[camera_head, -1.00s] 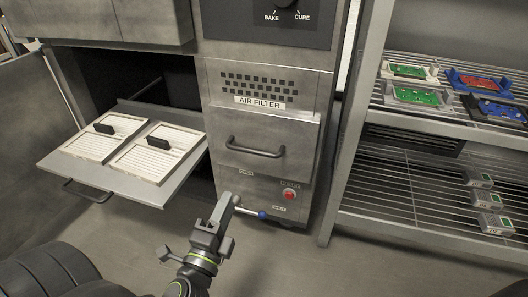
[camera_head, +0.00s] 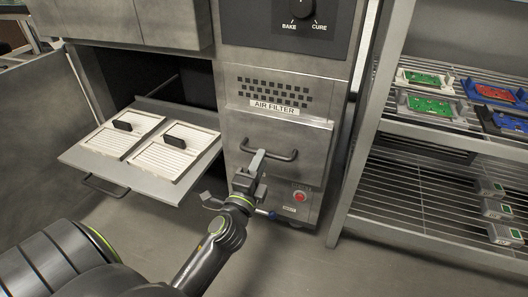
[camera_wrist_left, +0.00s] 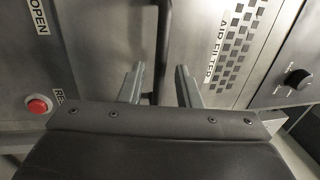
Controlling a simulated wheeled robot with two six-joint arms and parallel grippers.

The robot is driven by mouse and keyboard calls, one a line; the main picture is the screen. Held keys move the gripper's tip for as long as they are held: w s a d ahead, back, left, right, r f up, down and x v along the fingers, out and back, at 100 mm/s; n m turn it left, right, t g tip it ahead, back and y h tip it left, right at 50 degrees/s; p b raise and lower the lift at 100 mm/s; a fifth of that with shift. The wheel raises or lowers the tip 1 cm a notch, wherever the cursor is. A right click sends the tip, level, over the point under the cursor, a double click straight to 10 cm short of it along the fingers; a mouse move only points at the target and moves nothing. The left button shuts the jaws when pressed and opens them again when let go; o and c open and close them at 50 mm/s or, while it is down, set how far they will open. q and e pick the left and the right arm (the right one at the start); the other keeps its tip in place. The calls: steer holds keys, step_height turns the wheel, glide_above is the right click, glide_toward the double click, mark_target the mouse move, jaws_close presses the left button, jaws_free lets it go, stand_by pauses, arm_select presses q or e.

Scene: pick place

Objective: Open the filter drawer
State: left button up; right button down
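The filter drawer (camera_head: 250,133) is a metal front with a dark bar handle (camera_head: 284,156), below the AIR FILTER label (camera_head: 275,108) on the cabinet. Its front sits at the cabinet face, with no interior showing. My left gripper (camera_head: 257,160) is at the left part of the handle. In the left wrist view, my left gripper (camera_wrist_left: 160,84) has its two fingers apart, and the handle bar (camera_wrist_left: 161,45) runs between them. I cannot tell whether either finger touches the bar. My right gripper is not in view.
A pulled-out tray (camera_head: 75,155) with two white filter panels (camera_head: 173,150) stands at left. A wire shelf (camera_head: 420,190) with colored parts stands at right. Floor in front is clear.

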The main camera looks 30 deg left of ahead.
arm_select(q)
steer(key=shift+x, duration=1.8)
steer(key=shift+c, duration=0.2)
jaws_close()
